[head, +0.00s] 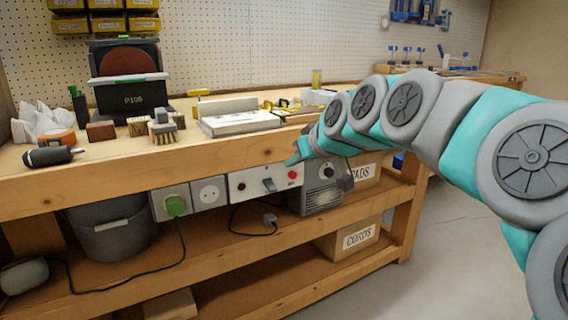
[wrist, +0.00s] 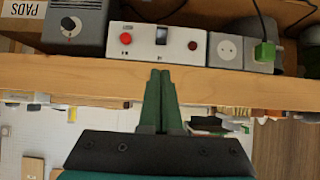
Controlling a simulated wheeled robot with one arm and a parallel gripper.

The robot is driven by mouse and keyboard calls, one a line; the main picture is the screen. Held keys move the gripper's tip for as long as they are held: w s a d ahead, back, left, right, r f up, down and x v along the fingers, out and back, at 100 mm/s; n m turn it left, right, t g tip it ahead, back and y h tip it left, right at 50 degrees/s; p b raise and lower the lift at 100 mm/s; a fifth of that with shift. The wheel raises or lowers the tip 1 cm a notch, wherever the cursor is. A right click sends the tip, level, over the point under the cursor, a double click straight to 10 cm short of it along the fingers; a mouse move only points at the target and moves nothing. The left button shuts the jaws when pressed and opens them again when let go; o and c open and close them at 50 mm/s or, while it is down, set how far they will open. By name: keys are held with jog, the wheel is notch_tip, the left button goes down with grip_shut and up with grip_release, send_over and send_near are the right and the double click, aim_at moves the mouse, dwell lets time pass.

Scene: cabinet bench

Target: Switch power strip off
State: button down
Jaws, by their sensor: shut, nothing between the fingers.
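The power strip (head: 252,190) is a pale panel mounted under the front edge of the bench top. It carries a switch (head: 269,185), a red button (head: 292,175) and a small dark-red element at its left. Grey socket boxes sit beside it. In the wrist view, which is turned upside down, the strip (wrist: 145,47) and its switch (wrist: 162,36) show past the wooden edge. My gripper (head: 291,161) is shut and empty, in front of the bench edge and above the strip. Its fingertips (wrist: 160,73) point toward the switch and appear apart from it. The switch's position is unclear.
A green plug (head: 175,206) sits in the left socket; a plain socket (head: 208,192) is beside it. A grey box with a black knob (head: 328,172) stands to the strip's right. The wooden bench edge (head: 130,170) overhangs the strip.

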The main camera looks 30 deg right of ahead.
jog(key=s, duration=0.1)
jog(key=s+r, duration=0.1)
jog(key=shift+s, duration=0.4)
jog(key=s+a+f+n+g+y+p, duration=0.1)
jog(key=s+a+f+g+p, duration=0.5)
jog(key=s+a+f, duration=0.8)
jog(key=s+a+f+g, duration=0.1)
jog(key=s+f+g, duration=0.2)
jog(key=s, duration=0.4)
jog(key=s+a+f+m+g+h+p, duration=0.1)
jog(key=s+a+f+g, duration=0.1)
jog(key=s, duration=0.6)
jog(key=shift+s+f+g, duration=0.15)
jog(key=shift+f+g, duration=0.25)
jog(key=shift+g, duration=0.4)
